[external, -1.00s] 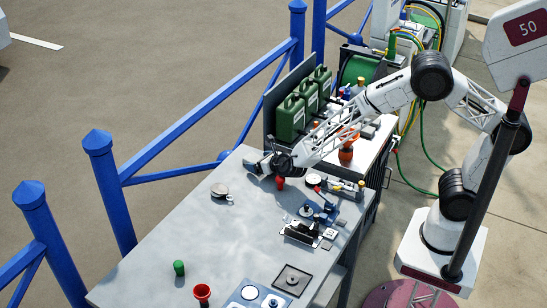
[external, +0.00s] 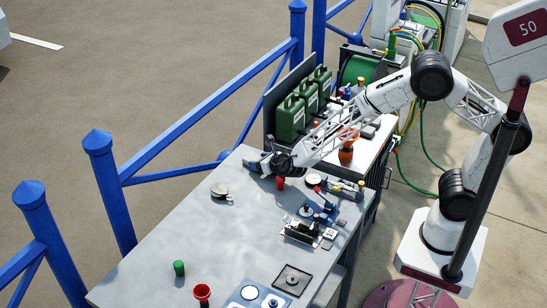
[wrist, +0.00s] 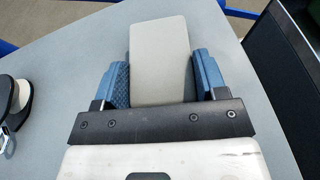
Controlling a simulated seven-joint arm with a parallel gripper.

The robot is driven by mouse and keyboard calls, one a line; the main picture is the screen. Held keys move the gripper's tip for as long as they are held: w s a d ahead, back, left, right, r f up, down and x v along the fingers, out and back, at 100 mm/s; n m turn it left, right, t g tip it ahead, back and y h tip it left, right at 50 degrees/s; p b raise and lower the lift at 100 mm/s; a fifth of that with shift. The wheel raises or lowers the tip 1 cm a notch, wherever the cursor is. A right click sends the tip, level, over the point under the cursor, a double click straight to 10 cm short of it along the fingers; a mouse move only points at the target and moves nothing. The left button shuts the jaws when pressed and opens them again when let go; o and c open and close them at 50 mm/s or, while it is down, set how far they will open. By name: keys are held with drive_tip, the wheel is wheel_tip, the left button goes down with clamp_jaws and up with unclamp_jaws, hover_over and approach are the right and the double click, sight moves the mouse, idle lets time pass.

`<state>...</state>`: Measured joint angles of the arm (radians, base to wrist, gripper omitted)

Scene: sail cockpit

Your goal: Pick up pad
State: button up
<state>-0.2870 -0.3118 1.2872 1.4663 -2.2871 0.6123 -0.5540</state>
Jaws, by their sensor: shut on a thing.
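The pad (wrist: 159,60) is a flat, pale grey-beige rounded rectangle. In the wrist view it lies between the two blue fingers of my gripper (wrist: 160,80), which are shut on its sides. Its near end is hidden behind the dark gripper bar. In the external view my gripper (external: 257,166) is low at the far end of the grey table, and the pad cannot be made out clearly there. I cannot tell whether the pad touches the table.
A red object (external: 280,183) stands close by. Green canisters (external: 291,118) stand behind. A clamp-like device (external: 318,215) and a green bottle (external: 179,268) stand nearer. The table's middle is clear.

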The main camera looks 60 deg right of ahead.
wheel_tip(320, 180, up, 18)
idle(0.9)
